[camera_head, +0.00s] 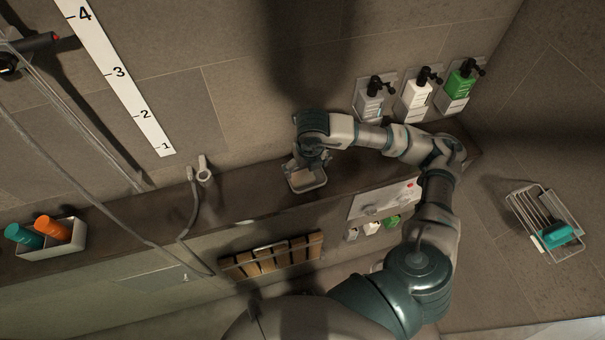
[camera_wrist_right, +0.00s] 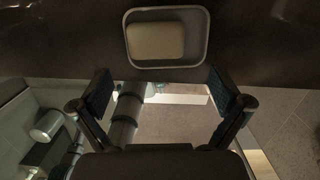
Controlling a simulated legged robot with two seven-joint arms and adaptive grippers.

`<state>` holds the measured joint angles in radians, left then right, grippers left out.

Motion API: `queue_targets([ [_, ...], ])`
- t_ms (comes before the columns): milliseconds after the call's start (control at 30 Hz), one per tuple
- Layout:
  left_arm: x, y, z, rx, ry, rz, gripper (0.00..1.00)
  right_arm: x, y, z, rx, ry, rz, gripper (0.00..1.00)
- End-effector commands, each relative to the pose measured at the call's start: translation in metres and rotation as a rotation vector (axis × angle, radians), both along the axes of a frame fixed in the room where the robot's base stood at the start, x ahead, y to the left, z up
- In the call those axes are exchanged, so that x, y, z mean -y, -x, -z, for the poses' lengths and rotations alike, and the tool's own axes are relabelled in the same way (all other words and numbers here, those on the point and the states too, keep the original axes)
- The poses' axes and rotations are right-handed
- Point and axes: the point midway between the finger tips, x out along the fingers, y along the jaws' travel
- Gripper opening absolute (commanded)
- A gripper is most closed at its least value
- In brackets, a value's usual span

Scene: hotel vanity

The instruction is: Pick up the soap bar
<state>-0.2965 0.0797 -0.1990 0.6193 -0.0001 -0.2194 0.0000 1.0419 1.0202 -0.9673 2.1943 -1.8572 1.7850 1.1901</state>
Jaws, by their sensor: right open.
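The soap bar (camera_wrist_right: 156,41) is pale beige and lies in a small grey dish (camera_wrist_right: 204,60). In the head view the dish (camera_head: 318,183) sits on the dark ledge, with the soap (camera_head: 303,176) partly hidden under my right gripper. My right gripper (camera_wrist_right: 164,92) is open and empty, its two fingers spread wide. In the wrist view the dish and soap lie beyond the fingertips, not between them. In the head view my right gripper (camera_head: 303,160) is over the dish. My left gripper is not in view.
A holder (camera_head: 38,250) with teal and orange bottles stands on the ledge (camera_head: 120,228) at the left. A hose hangs near a wall fitting (camera_head: 204,168). Pump dispensers (camera_head: 415,95) are on the wall at upper right. A wire rack (camera_head: 530,200) holds a teal item (camera_head: 555,235).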

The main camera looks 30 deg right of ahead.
Motion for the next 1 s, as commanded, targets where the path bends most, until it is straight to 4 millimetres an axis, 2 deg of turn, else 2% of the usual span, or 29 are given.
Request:
queue_targets([
  [267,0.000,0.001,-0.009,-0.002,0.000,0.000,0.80,0.000,-0.006,0.022,-0.002,0.000,0.001,1.00],
  [400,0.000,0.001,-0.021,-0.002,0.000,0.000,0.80,-0.001,-0.014,0.042,-0.003,0.001,0.000,1.00],
  [500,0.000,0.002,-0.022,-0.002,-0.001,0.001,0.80,-0.001,-0.016,0.056,-0.002,0.000,0.001,1.00],
  [800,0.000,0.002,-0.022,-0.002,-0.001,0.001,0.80,-0.001,-0.017,0.063,0.000,-0.002,0.000,1.00],
  [1000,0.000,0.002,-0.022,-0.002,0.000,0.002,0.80,-0.001,-0.017,0.063,0.000,-0.002,0.000,0.50],
])
